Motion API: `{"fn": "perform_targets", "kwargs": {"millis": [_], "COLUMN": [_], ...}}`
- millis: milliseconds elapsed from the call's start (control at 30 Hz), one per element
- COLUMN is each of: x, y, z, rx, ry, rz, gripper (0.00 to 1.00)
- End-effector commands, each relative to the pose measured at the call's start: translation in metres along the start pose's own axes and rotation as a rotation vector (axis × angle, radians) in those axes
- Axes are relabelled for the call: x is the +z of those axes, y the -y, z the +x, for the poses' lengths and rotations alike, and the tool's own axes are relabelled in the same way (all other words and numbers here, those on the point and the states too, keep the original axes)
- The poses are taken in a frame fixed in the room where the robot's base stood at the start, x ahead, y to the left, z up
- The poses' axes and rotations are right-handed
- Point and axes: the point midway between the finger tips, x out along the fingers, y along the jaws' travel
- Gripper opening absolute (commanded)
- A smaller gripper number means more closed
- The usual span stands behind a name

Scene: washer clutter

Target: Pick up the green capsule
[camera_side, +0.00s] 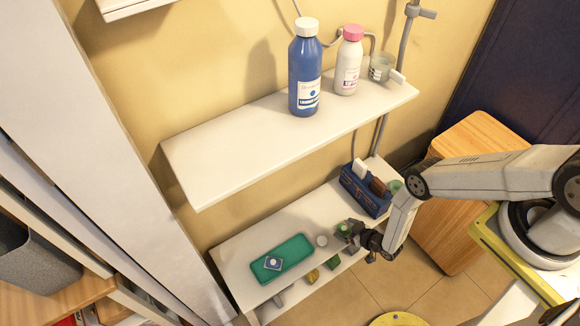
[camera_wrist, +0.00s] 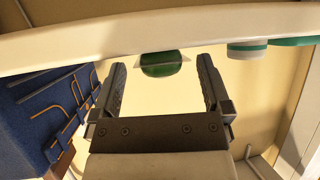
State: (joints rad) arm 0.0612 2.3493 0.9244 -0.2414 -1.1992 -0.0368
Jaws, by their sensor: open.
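The green capsule (camera_wrist: 163,66) shows in the wrist view as a rounded green pod with a pale flat rim, at the shelf's edge. In the side view a small green thing (camera_side: 343,228), probably the same capsule, is at the right part of the lower shelf, partly hidden by my gripper (camera_side: 352,234). In the wrist view my gripper (camera_wrist: 162,85) is open, with one finger to each side of the capsule's line. The capsule appears just beyond or between the fingertips; I see no finger touching it.
A teal tray (camera_side: 298,247) with a small blue-and-white item lies on the lower shelf (camera_side: 233,264). A small white-topped cylinder (camera_side: 321,241) stands between tray and gripper. A blue caddy (camera_side: 366,191) is behind; the upper shelf (camera_side: 230,150) with bottles overhangs the back.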

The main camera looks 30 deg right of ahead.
Motion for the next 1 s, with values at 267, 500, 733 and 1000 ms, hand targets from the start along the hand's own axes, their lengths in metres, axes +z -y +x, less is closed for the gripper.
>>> {"fn": "perform_targets", "kwargs": {"millis": [267, 500, 733, 1000], "x": [-0.0002, -0.0002, -0.0002, -0.0003], "y": [0.0004, 0.0003, 0.0003, 0.0002], "z": [0.0106, 0.011, 0.0109, 0.0108], "rx": [0.0, 0.0, 0.0, 0.0], "ry": [0.0, 0.001, 0.001, 0.001], "rz": [0.001, 0.001, 0.001, 0.001], "gripper": [0.99, 0.99, 0.99, 0.29]}}
